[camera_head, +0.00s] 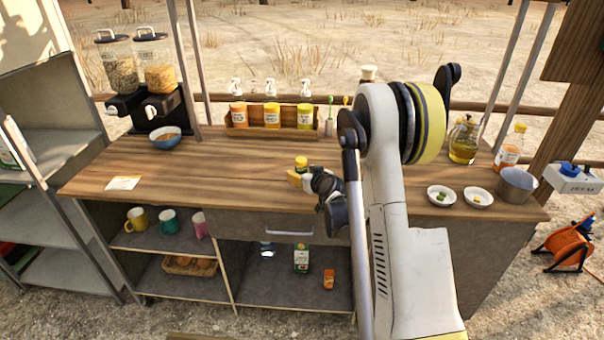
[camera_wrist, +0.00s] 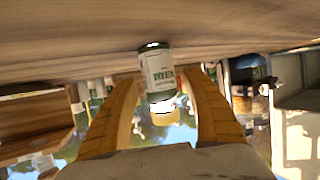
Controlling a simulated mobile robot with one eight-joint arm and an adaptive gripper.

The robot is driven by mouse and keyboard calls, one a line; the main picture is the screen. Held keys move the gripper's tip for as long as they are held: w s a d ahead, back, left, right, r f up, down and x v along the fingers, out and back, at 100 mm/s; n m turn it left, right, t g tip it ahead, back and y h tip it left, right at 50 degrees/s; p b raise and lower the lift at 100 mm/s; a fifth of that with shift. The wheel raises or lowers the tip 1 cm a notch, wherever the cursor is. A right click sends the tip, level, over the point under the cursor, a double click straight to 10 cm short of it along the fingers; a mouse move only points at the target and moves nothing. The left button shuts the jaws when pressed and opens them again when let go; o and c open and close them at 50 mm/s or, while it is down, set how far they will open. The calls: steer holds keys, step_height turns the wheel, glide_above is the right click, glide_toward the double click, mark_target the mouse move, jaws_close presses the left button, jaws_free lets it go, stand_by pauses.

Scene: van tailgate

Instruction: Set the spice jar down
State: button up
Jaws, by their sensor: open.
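The spice jar (camera_head: 301,163) shows its yellow top in the head view, near the front middle of the wooden counter (camera_head: 230,175). In the wrist view, which looks upside down, the jar (camera_wrist: 158,75) has a white label and stands between my two yellow fingers. Its dark end meets the wooden surface, and it looks upright. My gripper (camera_wrist: 163,105) is open around the jar, with a gap visible at the finger tips. In the head view my gripper (camera_head: 298,178) is low over the counter and hides the jar's lower part.
The counter left of my gripper is clear.

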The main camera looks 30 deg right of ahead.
steer(key=p+v, duration=0.3)
steer(key=v, duration=0.8)
steer(key=shift+s+r, duration=0.2)
steer(key=shift+r, duration=0.05)
steer(key=s+a+r+g+y, duration=0.1)
steer(key=s+a+r, duration=0.2)
steer(key=a, duration=0.3)
steer(key=s+a+r+n+g, duration=0.1)
steer(key=s+a+r, duration=0.2)
steer(key=a+r, duration=0.15)
steer(key=s+a+r+g+y, duration=0.1)
steer(key=s+a+r, duration=0.2)
steer(key=a, duration=0.3)
steer(key=s+a+r+g, duration=0.1)
steer(key=s+a+g, duration=0.2)
steer(key=s, duration=1.4)
steer(key=a, duration=0.3)
steer(key=shift+s+a, duration=0.2)
steer(key=shift+s, duration=0.15)
steer(key=shift+r, duration=0.15)
